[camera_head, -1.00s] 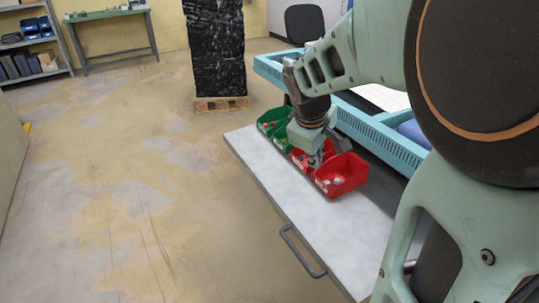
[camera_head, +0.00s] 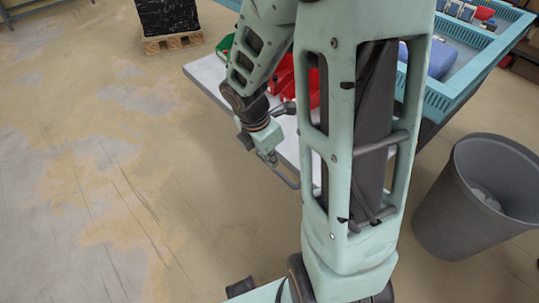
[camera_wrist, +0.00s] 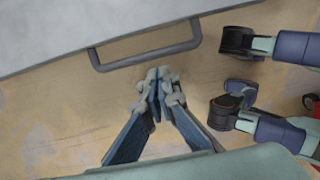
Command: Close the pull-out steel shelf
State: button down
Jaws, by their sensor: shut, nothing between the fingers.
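The pull-out steel shelf (camera_head: 207,73) stands out from under the light-blue bench, partly hidden behind my arm in the head view. Its grey pale top also fills the upper left of the wrist view (camera_wrist: 60,28). The dark bar handle (camera_head: 289,181) is on its front edge, and it shows whole in the wrist view (camera_wrist: 146,59). My gripper (camera_head: 271,159) is at the handle, on the floor side of the shelf edge. In the wrist view its fingertips (camera_wrist: 158,76) are together and empty, just outside the bar; I cannot tell whether they touch it.
Red bins (camera_head: 284,84) and a green bin (camera_head: 225,45) sit on the shelf. The light-blue bench rim (camera_head: 462,98) is behind. A grey waste bin (camera_head: 470,205) stands at the right. A wooden pallet (camera_head: 173,42) is at the back. The floor at left is clear.

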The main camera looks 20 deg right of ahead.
aim_at(285, 161)
jog(key=b+x, duration=0.2)
jog(key=x, duration=0.4)
jog(key=shift+d, duration=0.1)
jog(key=shift+w+d+r, duration=0.15)
jog(key=shift+w+d, duration=0.05)
jog(key=shift+d, duration=0.35)
jog(key=shift+w+d+r, duration=0.15)
jog(key=shift+w+d, duration=0.05)
jog(key=shift+d, duration=0.4)
jog(key=shift+w+d, duration=0.2)
jog(key=shift+d, duration=0.4)
jog(key=shift+r, duration=0.1)
